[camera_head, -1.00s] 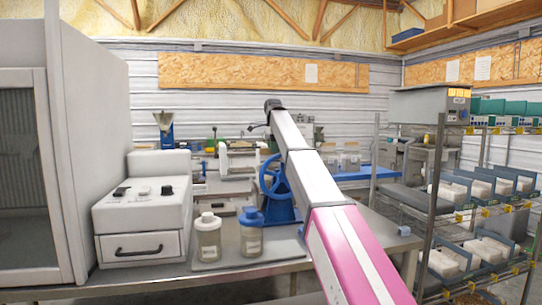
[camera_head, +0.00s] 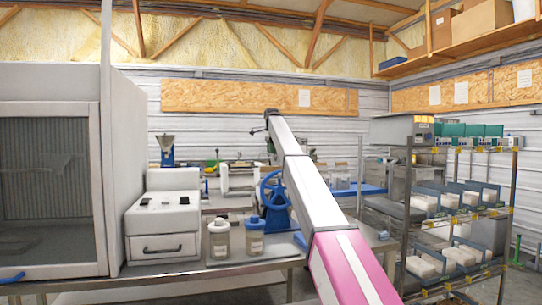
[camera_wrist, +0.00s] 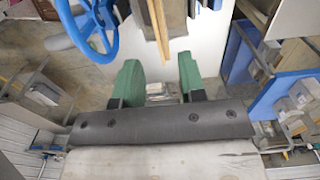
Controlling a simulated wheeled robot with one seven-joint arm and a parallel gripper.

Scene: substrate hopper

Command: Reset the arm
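My arm (camera_head: 300,180) stretches forward and up from the bottom of the head view, with white links and a pink one. Its far end is raised above the bench, in front of the back wall. My gripper (camera_wrist: 158,80) shows in the wrist view as two green fingers held well apart. Nothing is visible between them except the background. In the head view its fingers are too small to make out.
A blue handwheel (camera_head: 274,191) stands beside my arm; it also shows in the wrist view (camera_wrist: 92,30). Two lidded jars (camera_head: 219,240) and a white box machine (camera_head: 163,218) stand on the bench at left. A wire rack (camera_head: 405,225) with trays stands at right.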

